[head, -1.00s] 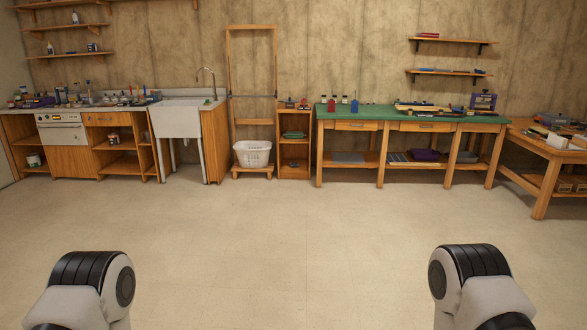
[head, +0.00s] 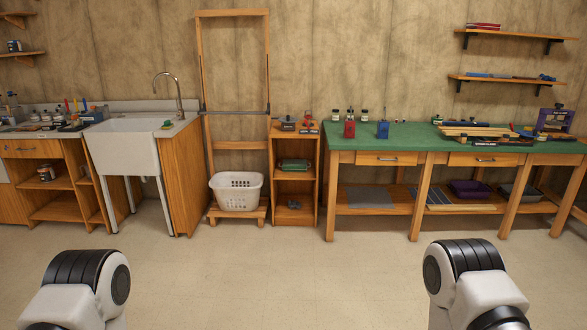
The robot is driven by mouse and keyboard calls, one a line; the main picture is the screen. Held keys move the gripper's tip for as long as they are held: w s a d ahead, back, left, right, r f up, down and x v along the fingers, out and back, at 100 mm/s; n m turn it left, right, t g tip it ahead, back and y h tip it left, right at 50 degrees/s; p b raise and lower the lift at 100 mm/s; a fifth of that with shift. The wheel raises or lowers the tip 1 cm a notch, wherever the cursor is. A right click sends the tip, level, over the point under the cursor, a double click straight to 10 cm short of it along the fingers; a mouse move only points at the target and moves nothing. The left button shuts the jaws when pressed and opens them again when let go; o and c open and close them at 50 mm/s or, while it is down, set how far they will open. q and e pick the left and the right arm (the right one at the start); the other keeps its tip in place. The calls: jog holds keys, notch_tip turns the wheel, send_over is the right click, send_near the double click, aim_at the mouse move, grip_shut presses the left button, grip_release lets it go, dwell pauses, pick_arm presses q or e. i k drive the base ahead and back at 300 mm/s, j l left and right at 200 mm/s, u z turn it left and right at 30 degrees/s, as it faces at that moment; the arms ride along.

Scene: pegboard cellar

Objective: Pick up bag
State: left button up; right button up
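I cannot make out a clear bag in the head view. A purple, soft-looking item (head: 470,189) lies on the lower shelf of the green-topped workbench (head: 400,134); it is too small to identify. A green item (head: 294,165) lies on the middle shelf of the small wooden cabinet (head: 309,188); I cannot tell what it is. A purple object (head: 553,121) stands at the right end of the bench top. Only upper parts of my two arms show at the bottom edge; neither gripper is in view.
Open floor (head: 270,275) lies ahead. A white basket (head: 236,205) sits on a low wooden stand. A white sink (head: 124,145) and wooden counter are on the left. Bench legs border the lower shelf. Wall shelves (head: 506,79) hang at upper right.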

aim_at(350, 124)
jog(key=i+j, duration=0.1)
jog(key=i, duration=3.4)
jog(key=l+z, duration=0.05)
jog(key=l, duration=0.05)
